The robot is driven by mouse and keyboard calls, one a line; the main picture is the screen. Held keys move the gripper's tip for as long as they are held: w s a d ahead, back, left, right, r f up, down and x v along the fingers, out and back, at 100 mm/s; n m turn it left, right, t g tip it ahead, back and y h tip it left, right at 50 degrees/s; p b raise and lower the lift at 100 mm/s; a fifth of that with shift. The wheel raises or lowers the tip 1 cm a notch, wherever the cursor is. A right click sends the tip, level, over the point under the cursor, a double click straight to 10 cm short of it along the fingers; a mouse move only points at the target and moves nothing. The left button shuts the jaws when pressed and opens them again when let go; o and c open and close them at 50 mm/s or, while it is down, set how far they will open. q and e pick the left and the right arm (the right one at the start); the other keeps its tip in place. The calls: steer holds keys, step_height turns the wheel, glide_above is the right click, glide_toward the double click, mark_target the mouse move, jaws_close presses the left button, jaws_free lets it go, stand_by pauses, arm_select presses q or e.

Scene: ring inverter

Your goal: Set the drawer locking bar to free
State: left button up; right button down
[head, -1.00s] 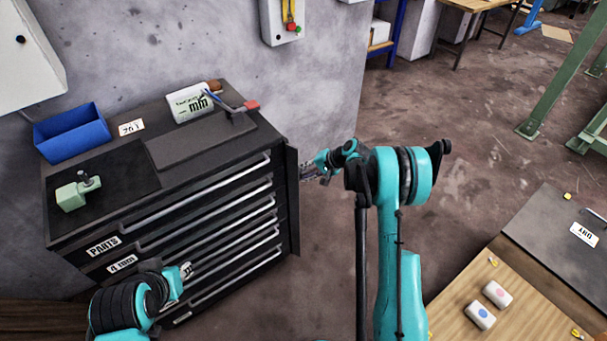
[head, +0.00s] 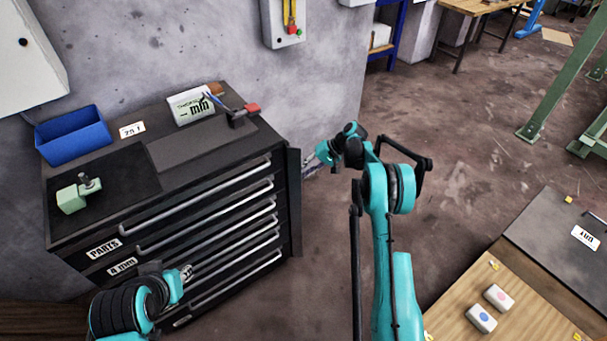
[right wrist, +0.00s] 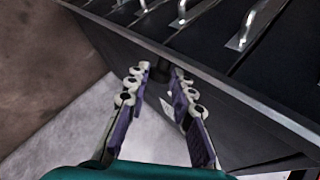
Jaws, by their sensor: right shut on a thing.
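The black drawer cabinet (head: 180,215) has several drawers with long silver handles. A dark upright locking bar (head: 295,205) runs along its right front edge, standing out from the drawer fronts. My right gripper (head: 309,163) is at the bar's upper part, coming from the right. In the right wrist view, its fingertips (right wrist: 158,78) are closed around a small dark knob (right wrist: 160,71) beside the long dark bar plate. The fingers partly hide the knob. My left gripper (head: 186,272) is in front of the lower drawers; its jaws are too small to judge.
On the cabinet top are a blue bin (head: 73,135), a white box (head: 190,107), a red-handled tool (head: 245,112) and a green block (head: 72,198). A workbench (head: 500,290) stands at lower right. The floor right of the cabinet is clear.

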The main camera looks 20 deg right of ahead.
steer(key=shift+w+a+n+g, duration=0.1)
steer(key=shift+w+n+g, duration=0.3)
steer(key=shift+n+g, duration=0.3)
steer(key=c, duration=1.6)
jaws_free()
steer(key=shift+v, duration=5.95)
